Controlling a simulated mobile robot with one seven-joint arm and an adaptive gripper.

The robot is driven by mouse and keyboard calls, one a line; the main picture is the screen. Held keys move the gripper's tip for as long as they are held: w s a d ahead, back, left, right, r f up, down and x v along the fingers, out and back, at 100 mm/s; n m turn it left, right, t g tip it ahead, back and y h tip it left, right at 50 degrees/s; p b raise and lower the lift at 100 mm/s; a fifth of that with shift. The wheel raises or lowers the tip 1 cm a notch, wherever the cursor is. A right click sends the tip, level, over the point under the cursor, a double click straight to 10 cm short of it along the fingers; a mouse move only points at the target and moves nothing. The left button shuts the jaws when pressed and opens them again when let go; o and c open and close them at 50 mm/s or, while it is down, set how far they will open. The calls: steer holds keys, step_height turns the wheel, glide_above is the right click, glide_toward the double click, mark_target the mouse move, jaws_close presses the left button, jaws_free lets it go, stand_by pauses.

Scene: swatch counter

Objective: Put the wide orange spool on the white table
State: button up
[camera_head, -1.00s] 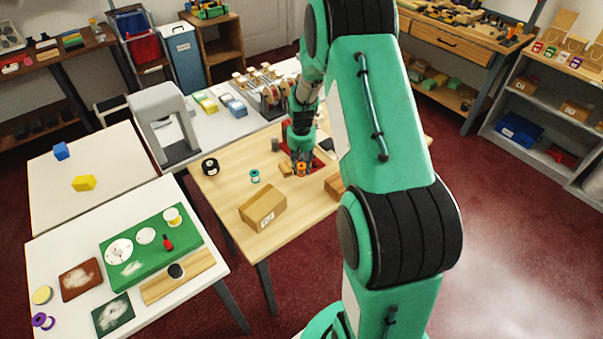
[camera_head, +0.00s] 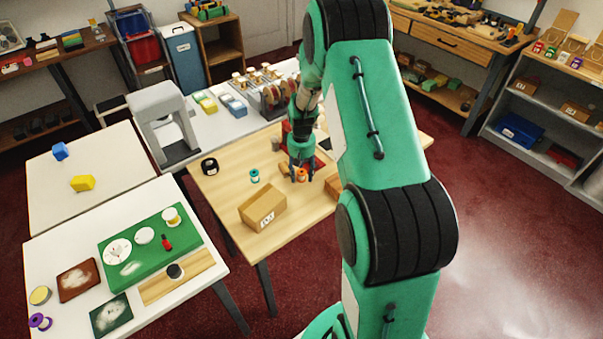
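An orange spool (camera_head: 302,174) is at the right part of the wooden table (camera_head: 225,185). My gripper (camera_head: 302,178) points down over it, with dark fingers showing on its left and right sides. I cannot tell whether the fingers touch the spool, or whether the spool rests on the wood or is just above it. A white table (camera_head: 215,262) stands at the front left. Another white table (camera_head: 110,160) with a blue block (camera_head: 60,151) and a yellow block (camera_head: 83,183) stands behind it.
A cardboard box (camera_head: 262,207), a teal spool (camera_head: 254,176) and a black spool (camera_head: 209,166) are on the wooden table. A green mat (camera_head: 150,262) with discs and a wooden board (camera_head: 178,284) cover much of the front white table. A grey arch-shaped machine (camera_head: 163,124) stands behind.

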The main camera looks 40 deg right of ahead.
mark_target(301, 172)
steer(key=shift+r, duration=0.1)
step_height(301, 172, up, 12)
steer(key=p, duration=0.2)
steer(key=shift+p, duration=0.35)
stand_by(0.3)
steer(key=shift+r, duration=0.15)
stand_by(0.4)
steer(key=s+a+r+t, duration=0.1)
steer(key=s+a+r, duration=0.3)
steer(key=a+r, duration=0.55)
steer(key=s+a+r+t, duration=0.2)
steer(key=s+a+r, duration=0.35)
steer(key=r, duration=0.75)
steer(key=s+a+r+t, duration=0.1)
steer(key=s+a+r, duration=0.2)
steer(key=s+a, duration=0.2)
steer(key=s+a+r, duration=0.3)
steer(key=s+a, duration=0.2)
steer(key=s, duration=0.4)
steer(key=s+a+r+n+t, duration=0.1)
steer(key=s+a+r, duration=0.2)
steer(key=s+a, duration=0.2)
steer(key=shift+s+t, duration=0.3)
steer(key=shift+s, duration=0.8)
